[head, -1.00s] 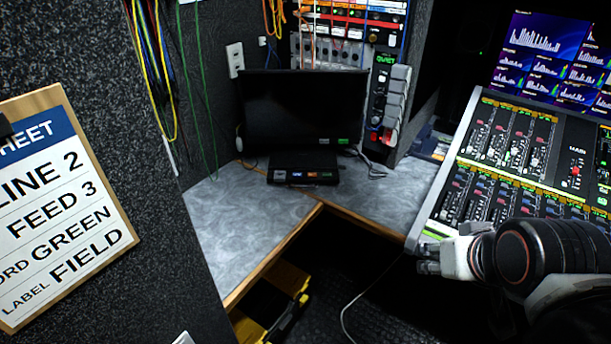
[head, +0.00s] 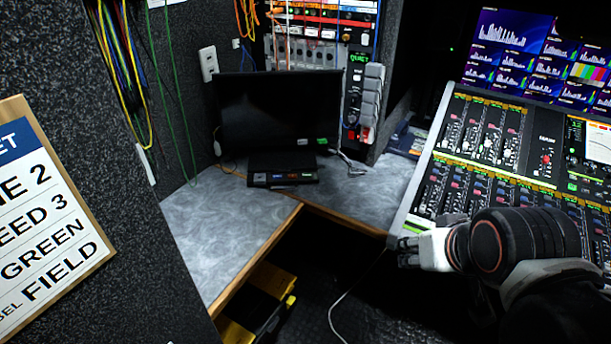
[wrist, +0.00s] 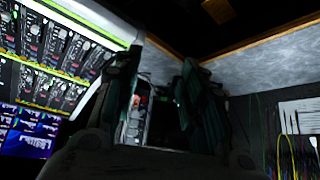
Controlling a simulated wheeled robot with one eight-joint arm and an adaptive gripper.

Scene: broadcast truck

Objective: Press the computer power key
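A black monitor (head: 278,108) with a dark screen stands on the grey corner desk (head: 225,225). A low black box (head: 283,172) in front of it has a row of small coloured keys or labels on its front, too small to read. I cannot tell which is the computer power key. My gripper (head: 407,252) is to the right and nearer me, beside the mixing console's left edge, well apart from the box. In the wrist view its two dark fingers (wrist: 160,80) stand apart with an empty gap between them.
The mixing console (head: 490,150) fills the right, with lit screens (head: 540,50) behind. Cables hang at the back left. A yellow and black case (head: 260,305) and a loose white cable (head: 345,300) lie below the desk.

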